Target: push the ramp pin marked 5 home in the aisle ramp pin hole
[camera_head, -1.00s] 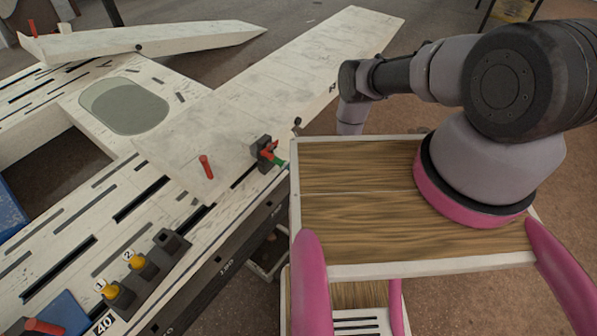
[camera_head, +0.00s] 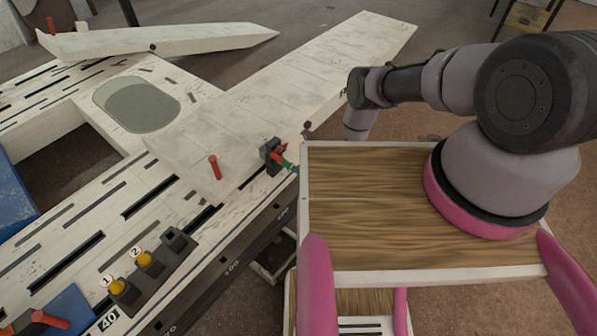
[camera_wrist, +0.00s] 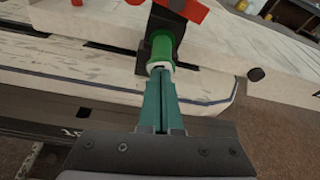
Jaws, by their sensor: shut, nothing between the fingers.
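In the wrist view a green pin (camera_wrist: 161,48) with a pale ring at its near end sits at a black block (camera_wrist: 160,22) with red parts. I cannot read a number on it. My gripper (camera_wrist: 160,76) has its teal fingers shut together, with nothing between them. The tips are right at the pin's pale end; whether they touch it I cannot tell. In the head view the black block (camera_head: 268,150) stands at the bench's near edge, beside the pale ramp (camera_head: 290,75). My gripper (camera_head: 292,168) shows small beside it. The hole itself is hidden.
Yellow pins marked 1 (camera_head: 117,286) and 2 (camera_head: 144,258) stand in black holders, beside an empty holder (camera_head: 178,240). A second ramp (camera_head: 165,40) lies at the back left.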

